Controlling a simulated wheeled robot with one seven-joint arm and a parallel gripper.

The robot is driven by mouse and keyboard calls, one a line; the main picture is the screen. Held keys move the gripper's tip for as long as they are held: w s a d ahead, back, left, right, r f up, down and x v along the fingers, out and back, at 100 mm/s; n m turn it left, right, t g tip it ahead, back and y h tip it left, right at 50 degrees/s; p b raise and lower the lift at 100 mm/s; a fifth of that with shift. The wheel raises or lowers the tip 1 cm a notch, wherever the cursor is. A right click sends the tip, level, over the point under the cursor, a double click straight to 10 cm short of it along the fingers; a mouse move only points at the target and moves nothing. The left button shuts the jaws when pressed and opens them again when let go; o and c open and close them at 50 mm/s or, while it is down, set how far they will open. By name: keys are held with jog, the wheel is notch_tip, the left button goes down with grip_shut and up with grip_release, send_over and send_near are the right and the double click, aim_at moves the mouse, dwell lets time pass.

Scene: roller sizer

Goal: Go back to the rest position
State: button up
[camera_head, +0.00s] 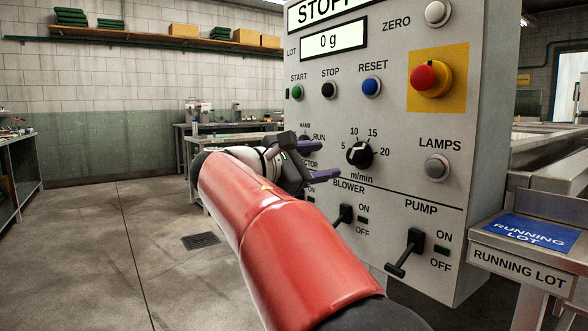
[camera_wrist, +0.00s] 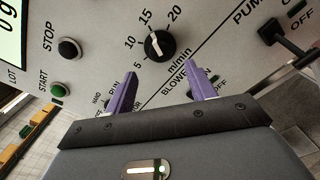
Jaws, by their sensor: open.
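My gripper (camera_head: 318,161) is in front of the left part of a grey control panel (camera_head: 400,112), with its purple fingers pointing at the panel. It is open, with nothing between the fingers. In the wrist view the gripper (camera_wrist: 162,90) shows the two fingers apart, below the black speed dial (camera_wrist: 158,45). The dial (camera_head: 359,154) is to the right of the fingers in the head view. My gripper partly hides the hand/run selector (camera_head: 304,143). Whether the fingertips touch the panel cannot be told.
The panel has start (camera_head: 297,92), stop (camera_head: 329,90) and reset (camera_head: 372,86) buttons, a red emergency button (camera_head: 430,78), and blower (camera_head: 343,215) and pump (camera_head: 407,252) levers sticking out. The floor (camera_head: 95,255) at left is clear.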

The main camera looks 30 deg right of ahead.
jog(key=s+a+f+m+t+y, duration=0.2)
jog(key=s+a+f+y, duration=0.15)
jog(key=f, duration=0.45)
jog(key=s+a+f+m+t+y, duration=0.1)
jog(key=s+a+f+y, duration=0.1)
jog(key=s+f+y, duration=0.5)
jog(key=s+a+f+m+y, duration=0.3)
jog(key=s+a+f+m, duration=0.1)
jog(key=a+f, duration=0.3)
jog(key=s+a+f+m+t+y, duration=0.1)
jog(key=s+a+f+m+y, duration=0.3)
jog(key=a+f, duration=0.4)
notch_tip(320, 180, down, 4)
jog(key=shift+s+a+r, duration=0.15)
jog(key=shift+s+a, duration=0.1)
jog(key=shift+s, duration=0.4)
jog(key=shift+y, duration=0.25)
